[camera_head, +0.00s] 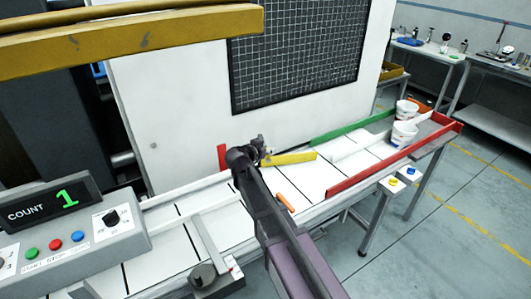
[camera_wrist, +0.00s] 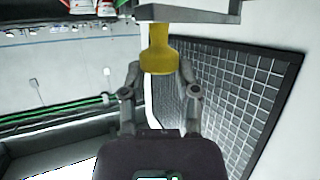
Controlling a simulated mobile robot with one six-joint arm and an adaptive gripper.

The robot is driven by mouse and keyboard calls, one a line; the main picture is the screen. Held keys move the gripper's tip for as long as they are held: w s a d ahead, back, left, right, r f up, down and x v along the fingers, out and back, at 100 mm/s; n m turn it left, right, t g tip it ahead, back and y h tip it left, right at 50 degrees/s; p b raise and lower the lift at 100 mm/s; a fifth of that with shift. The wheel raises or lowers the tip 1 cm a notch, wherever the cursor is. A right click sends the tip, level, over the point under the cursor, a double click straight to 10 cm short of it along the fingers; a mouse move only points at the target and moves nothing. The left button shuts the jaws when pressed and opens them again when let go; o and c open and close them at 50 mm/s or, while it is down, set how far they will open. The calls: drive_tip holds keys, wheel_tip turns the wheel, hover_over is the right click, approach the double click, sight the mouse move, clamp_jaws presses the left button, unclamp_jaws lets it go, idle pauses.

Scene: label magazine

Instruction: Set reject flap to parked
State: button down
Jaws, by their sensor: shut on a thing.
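The reject flap appears to be the yellow bar (camera_head: 292,158) across the conveyor (camera_head: 307,181), pointing right from my gripper (camera_head: 264,151) in the head view. In the wrist view a yellow piece (camera_wrist: 156,45) with a wider end stands between the fingers of my gripper (camera_wrist: 160,72), which are closed on it. I take this to be part of the flap. My arm and wrist hide the flap's left end in the head view. No parked mark can be read.
A red plate (camera_head: 222,157) stands just left of my gripper. Green (camera_head: 352,131) and red (camera_head: 385,161) rails line the belt to the right, with white tubs (camera_head: 403,133) at its end. A small orange piece (camera_head: 285,203) lies close to my arm. A control box (camera_head: 75,236) stands front left.

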drive_tip(key=s+a+m+g+h+b, duration=0.3)
drive_tip(key=s+a+m+h, duration=0.3)
drive_tip(key=a, duration=0.7)
drive_tip(key=shift+s+a+r+g+h+b, duration=0.15)
drive_tip(key=shift+s+r+g+h+b, duration=0.3)
drive_tip(key=shift+s, duration=0.3)
drive_tip(key=shift+w, duration=0.1)
